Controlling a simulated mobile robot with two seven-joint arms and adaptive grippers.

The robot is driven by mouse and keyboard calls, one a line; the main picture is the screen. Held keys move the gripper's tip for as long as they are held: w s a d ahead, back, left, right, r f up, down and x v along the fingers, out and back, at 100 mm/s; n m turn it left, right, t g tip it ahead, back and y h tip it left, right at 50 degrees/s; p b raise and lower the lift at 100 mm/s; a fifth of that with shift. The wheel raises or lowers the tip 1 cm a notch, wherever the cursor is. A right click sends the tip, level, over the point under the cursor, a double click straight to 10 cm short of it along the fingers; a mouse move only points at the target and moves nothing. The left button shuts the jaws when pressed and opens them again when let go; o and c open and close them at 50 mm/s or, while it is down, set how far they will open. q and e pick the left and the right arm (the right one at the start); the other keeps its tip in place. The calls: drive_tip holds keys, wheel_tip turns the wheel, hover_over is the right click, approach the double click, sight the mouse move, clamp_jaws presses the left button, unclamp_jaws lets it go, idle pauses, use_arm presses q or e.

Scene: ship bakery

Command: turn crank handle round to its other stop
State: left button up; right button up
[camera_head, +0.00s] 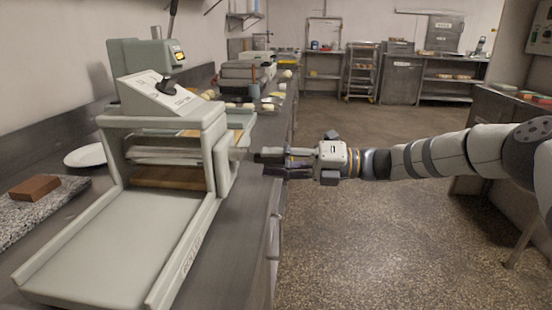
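A pale grey dough-rolling machine (165,235) stands on the steel counter at the left, its long tray towards me. On its sloped top panel (158,97) is a small lever with a black knob (166,87), which looks like the crank handle; the knob points up and to the right. My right gripper (262,158) reaches in from the right, beside the machine's right side and well below and right of the lever. Its dark fingers point left and are seen side-on, so their opening is unclear. Nothing held is visible. My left gripper is out of view.
A brown block (34,189) lies on a speckled slab (42,212) at the left. A white plate (86,156) is behind it. A grey device with a lit display (178,56) rises behind the panel. Dough pieces (246,106) lie farther back. The floor (370,230) at right is clear.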

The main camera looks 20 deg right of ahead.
drive_tip(key=shift+w+f, duration=0.1)
drive_tip(key=shift+f, duration=0.05)
drive_tip(key=shift+d, duration=0.2)
drive_tip(key=v, duration=1.1)
drive_tip(key=shift+s+d, duration=0.25)
drive_tip(key=shift+s, duration=0.05)
